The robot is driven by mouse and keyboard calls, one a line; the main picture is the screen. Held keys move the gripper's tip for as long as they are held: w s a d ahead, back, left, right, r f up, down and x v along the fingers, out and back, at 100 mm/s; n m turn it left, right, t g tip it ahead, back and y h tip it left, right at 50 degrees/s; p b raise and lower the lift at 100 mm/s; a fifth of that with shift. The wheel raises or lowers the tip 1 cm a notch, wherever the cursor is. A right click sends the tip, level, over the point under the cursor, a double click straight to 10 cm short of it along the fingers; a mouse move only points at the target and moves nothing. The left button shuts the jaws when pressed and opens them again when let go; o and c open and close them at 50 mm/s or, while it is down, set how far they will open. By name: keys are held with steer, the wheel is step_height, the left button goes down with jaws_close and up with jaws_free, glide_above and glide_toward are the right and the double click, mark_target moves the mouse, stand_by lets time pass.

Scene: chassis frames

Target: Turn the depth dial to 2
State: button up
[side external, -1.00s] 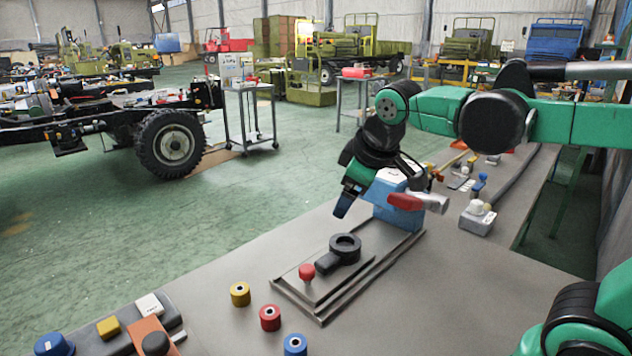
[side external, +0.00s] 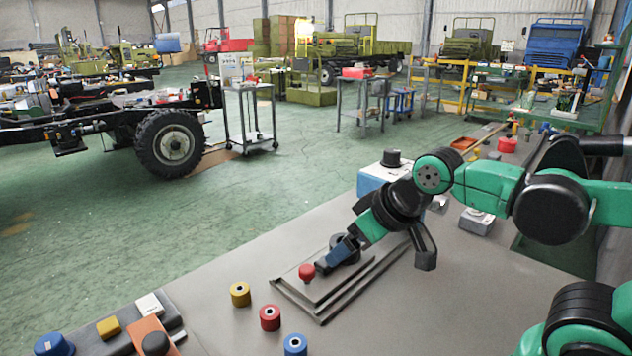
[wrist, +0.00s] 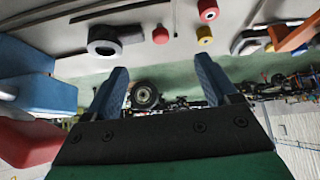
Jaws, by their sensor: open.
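A blue box with a white top (side external: 372,176) carries a black knob (side external: 391,158). This may be the depth dial, but no readable label or number shows. The black ring also shows there (wrist: 104,40), apart from the fingers. The blue box's side shows at the left (wrist: 35,75); its knob is not seen there.
The plate (side external: 300,296) also bears a red knob (side external: 307,273). Yellow (side external: 240,294), red (side external: 270,318) and blue (side external: 295,345) spools stand at its left and front. A panel with a blue knob (side external: 54,345) lies at lower left.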

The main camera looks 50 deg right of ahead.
steer(key=w+d+r+g, duration=0.1)
steer(key=w+d+r, duration=0.3)
steer(key=w+r, duration=0.1)
step_height(320, 180, up, 4)
steer(key=n+g+y, duration=0.2)
steer(key=n, duration=0.4)
glide_above(392, 150)
steer(key=s, duration=0.2)
steer(key=shift+w+d+f, duration=0.1)
steer(key=shift+w+d, duration=0.15)
steer(key=shift+d, duration=0.15)
steer(key=shift+d+f, duration=0.2)
steer(key=shift+f, duration=0.05)
steer(key=shift+x, duration=2.65)
steer(key=shift+s+a, duration=0.1)
steer(key=shift+a, duration=0.05)
